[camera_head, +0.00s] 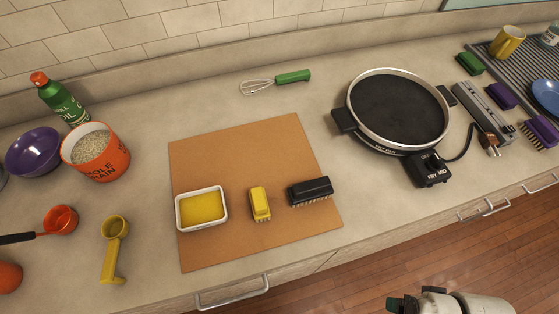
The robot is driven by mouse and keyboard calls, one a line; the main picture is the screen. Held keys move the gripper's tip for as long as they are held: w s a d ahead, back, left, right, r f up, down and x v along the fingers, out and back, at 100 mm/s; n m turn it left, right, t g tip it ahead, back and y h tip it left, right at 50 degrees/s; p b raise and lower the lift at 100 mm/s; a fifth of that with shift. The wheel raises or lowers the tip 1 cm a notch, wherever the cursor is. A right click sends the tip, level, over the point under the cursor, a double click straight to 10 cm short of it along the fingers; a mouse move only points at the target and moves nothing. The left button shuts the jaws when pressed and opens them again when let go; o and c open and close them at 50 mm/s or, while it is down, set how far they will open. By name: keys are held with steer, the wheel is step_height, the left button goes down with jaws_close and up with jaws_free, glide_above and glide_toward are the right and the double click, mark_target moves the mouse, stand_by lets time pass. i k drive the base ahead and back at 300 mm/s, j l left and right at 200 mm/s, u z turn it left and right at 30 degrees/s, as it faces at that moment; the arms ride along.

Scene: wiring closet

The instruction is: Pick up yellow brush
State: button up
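The yellow brush (260,204) is a small yellow block that sits on the brown board (230,150) on the counter, in the lower middle of the head view. It stands between a white dish with yellow contents (202,208) on its left and a black brush (310,191) on its right, apart from both. Nothing covers it. A white part of my arm (455,303) shows at the bottom right edge, over the floor and well away from the brush. No gripper fingers can be made out.
A round black pan (397,108) with a control box (428,168) and cord stands to the right. A whisk (275,82) lies behind the board. An orange canister (96,152) and a yellow scoop (113,248) are on the left. Drawer handles (232,292) jut from the counter front.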

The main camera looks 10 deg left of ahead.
mark_target(257, 198)
steer(key=j+u, duration=0.1)
steer(key=u, duration=0.6)
